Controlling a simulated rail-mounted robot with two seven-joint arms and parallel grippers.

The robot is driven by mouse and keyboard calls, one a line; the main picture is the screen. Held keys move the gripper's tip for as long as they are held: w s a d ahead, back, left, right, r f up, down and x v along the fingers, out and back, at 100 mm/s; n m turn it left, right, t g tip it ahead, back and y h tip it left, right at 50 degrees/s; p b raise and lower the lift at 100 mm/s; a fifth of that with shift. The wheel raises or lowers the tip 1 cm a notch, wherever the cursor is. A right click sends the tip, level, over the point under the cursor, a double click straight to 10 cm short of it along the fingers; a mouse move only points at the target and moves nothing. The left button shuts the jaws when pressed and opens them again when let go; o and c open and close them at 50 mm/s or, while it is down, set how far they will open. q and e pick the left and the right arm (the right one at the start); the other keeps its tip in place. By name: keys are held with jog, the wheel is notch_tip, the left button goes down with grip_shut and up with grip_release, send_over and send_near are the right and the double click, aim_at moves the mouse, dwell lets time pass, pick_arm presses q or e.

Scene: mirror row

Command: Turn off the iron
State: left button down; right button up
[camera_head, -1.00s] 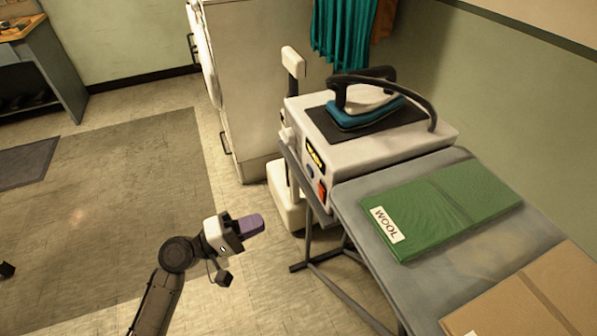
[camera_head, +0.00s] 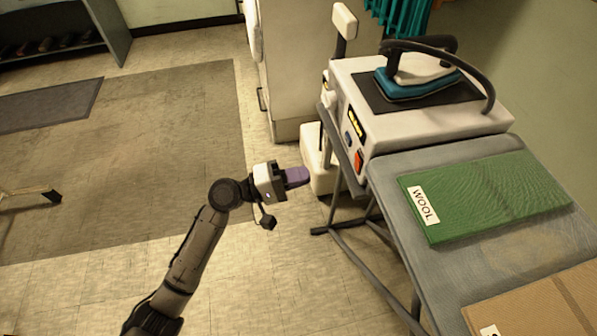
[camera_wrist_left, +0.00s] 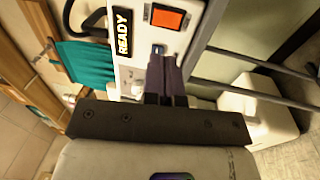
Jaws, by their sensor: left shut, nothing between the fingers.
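The blue and white iron (camera_head: 420,84) sits on a dark pad on top of a white station (camera_head: 425,128). The station's front panel has an orange-red switch (camera_head: 358,160), a blue button and a yellow display; in the left wrist view the orange switch (camera_wrist_left: 170,18) is lit and the display (camera_wrist_left: 122,33) reads READY. My left gripper (camera_head: 306,175), with purple fingers, is shut and empty, left of the panel in the head view. In the left wrist view its fingertips (camera_wrist_left: 166,62) overlap the panel's lower part near the blue button; contact cannot be told. My right gripper is not in view.
A grey table (camera_head: 405,265) holds a green WOOL piece (camera_head: 490,195) and a tan piece (camera_head: 550,305). Table legs and a white post on a base (camera_head: 320,180) stand near my left gripper. A white cabinet (camera_head: 292,70) is behind. The floor at left is mostly open.

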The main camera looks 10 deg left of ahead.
aim_at(357, 161)
pick_arm(q)
jog(key=x, duration=0.9)
jog(key=shift+p, duration=0.3)
jog(key=shift+x, duration=0.75)
jog(key=shift+d, duration=0.15)
